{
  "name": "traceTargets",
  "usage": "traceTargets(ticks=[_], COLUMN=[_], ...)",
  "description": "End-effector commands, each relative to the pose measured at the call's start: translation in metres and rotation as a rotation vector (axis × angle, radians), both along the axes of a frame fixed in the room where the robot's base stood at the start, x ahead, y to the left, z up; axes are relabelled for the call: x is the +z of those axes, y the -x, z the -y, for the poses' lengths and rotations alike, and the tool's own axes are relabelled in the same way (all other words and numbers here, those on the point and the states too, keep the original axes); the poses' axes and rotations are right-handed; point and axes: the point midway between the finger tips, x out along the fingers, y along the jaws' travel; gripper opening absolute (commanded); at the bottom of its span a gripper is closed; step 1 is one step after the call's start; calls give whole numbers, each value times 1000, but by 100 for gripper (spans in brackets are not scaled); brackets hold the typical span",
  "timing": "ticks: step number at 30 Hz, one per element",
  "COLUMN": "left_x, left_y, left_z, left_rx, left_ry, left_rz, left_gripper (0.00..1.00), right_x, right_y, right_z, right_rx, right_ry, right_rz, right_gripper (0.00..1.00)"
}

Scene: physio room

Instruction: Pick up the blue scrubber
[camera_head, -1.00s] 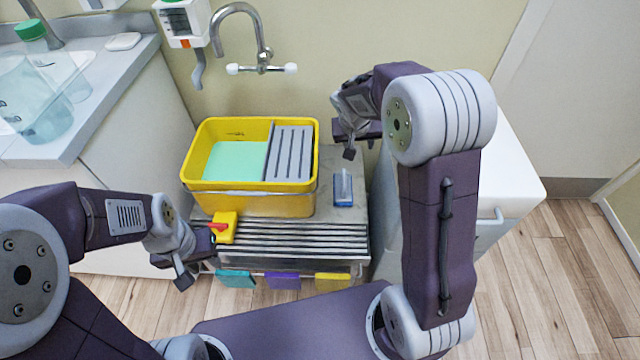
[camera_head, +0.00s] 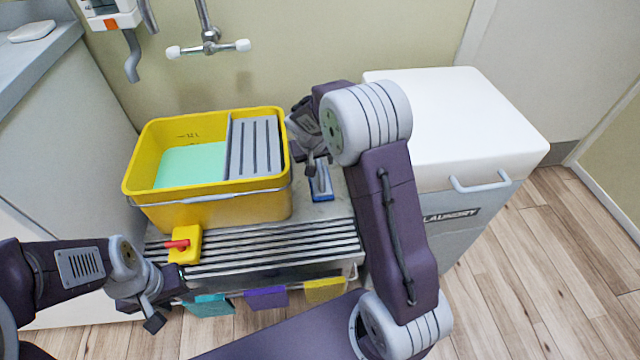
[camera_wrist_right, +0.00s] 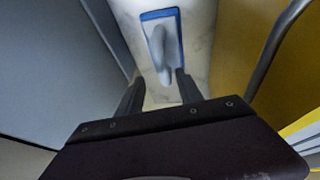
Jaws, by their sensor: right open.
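The blue scrubber (camera_head: 321,186), a blue block with a grey handle, lies on the metal stand (camera_head: 300,212) to the right of the yellow bucket. In the right wrist view the scrubber (camera_wrist_right: 163,45) lies just beyond my right gripper's fingertips, its handle roughly in line with the gap between them. My right gripper (camera_head: 309,160) is above the scrubber's far end, open and empty, partly hidden by its own arm in the head view. My left gripper (camera_head: 168,302) hangs at the stand's front left, away from the scrubber; its jaw gap is not clear.
The yellow bucket (camera_head: 210,201) with a grey slatted insert stands close to the scrubber's left. A yellow block with a red handle (camera_head: 185,245) sits on the front slats. The white-lidded laundry bin (camera_head: 460,120) stands to the right. A wall tap (camera_head: 210,46) is behind.

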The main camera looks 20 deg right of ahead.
Motion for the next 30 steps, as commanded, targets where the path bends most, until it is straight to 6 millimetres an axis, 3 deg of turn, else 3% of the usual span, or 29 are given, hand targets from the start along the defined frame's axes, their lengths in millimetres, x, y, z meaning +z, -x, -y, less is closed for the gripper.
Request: traceTargets(ticks=[5, 12, 20, 24, 25, 30], left_x=[-7, -40, -38, -38, -38, -38], left_y=[0, 0, 0, 0, 0, 0], left_z=[0, 0, 0, 0, 0, 0], left_rx=[0, 0, 0, 0, 0, 0], left_ry=[0, 0, 0, 0, 0, 0], left_rz=[0, 0, 0, 0, 0, 0], left_gripper=[36, 36, 36, 36, 36, 36], right_x=[-9, -52, -53, -53, -53, -52], right_y=[-2, -11, -15, -15, -15, -15], right_z=[1, 7, 9, 9, 9, 9], right_rx=[0, -3, -1, -1, -1, -1], right_ry=[0, 0, 0, 0, 0, 0], right_rz=[0, -2, 1, 1, 1, 1], right_gripper=[43, 43, 43, 4, 0, 0])
